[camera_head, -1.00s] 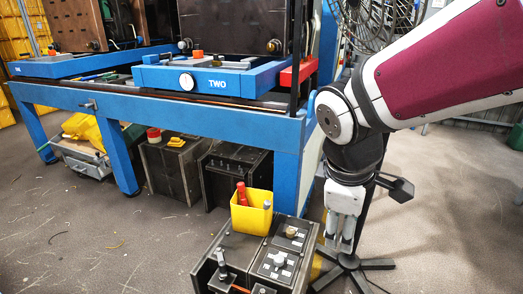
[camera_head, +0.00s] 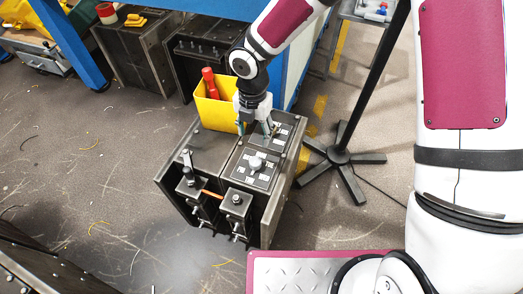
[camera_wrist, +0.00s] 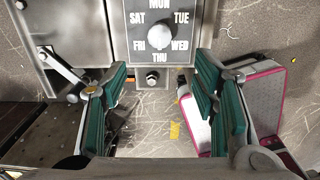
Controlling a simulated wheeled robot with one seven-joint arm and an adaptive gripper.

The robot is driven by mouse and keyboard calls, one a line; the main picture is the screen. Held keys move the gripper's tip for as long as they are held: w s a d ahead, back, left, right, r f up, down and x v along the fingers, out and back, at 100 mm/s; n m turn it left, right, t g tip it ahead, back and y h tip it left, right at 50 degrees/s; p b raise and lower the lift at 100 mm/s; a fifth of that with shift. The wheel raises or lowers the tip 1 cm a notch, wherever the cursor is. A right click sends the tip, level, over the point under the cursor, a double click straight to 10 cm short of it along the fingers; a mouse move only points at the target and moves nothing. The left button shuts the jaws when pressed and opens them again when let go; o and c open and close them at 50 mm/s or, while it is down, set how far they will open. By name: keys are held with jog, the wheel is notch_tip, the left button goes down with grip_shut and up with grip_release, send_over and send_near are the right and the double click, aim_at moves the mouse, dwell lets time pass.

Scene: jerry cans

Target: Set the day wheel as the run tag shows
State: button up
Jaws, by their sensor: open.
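The day wheel (camera_wrist: 158,38) is a pale round knob on a grey plate lettered MON, TUE, WED, THU, FRI and SAT, at the top of the wrist view. I cannot tell which day it points at. My gripper (camera_wrist: 162,92) is open and empty, with teal pads on both sides, below the knob in that picture. In the head view my gripper (camera_head: 258,128) is over the rear of a dark metal unit, beside a yellow bin. I cannot make out the run tag.
The unit's top has a dial plate (camera_head: 255,168) with a pale knob, and another plate further back. The yellow bin (camera_head: 213,110) holds a red-handled tool. A black stand foot (camera_head: 340,157) is right of the unit. Scratched floor lies open at left.

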aim_at(255, 161)
notch_tip(255, 161, down, 14)
jog(key=b, duration=0.4)
jog(key=c, duration=1.2)
